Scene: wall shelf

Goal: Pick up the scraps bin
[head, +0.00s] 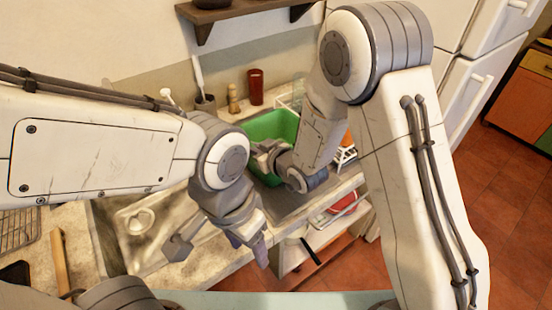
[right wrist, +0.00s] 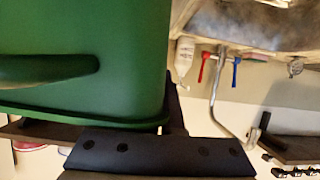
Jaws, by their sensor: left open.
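The green scraps bin (head: 272,124) stands on the counter at the back, partly hidden by my right arm. In the right wrist view the bin (right wrist: 90,45) fills the left side, with a handle-like bar on its wall and its rim low in the picture. My right gripper (head: 268,156) is at the bin's near side in the head view. A dark finger of it (right wrist: 160,152) lies close by the rim; I cannot tell whether they touch or how the jaws stand. My left gripper (head: 218,250) is open and empty above the counter's front edge by the sink.
The sink (head: 140,232) is left of the bin. A wall shelf (head: 250,20) hangs above. White fridge doors (head: 480,75) are at right.

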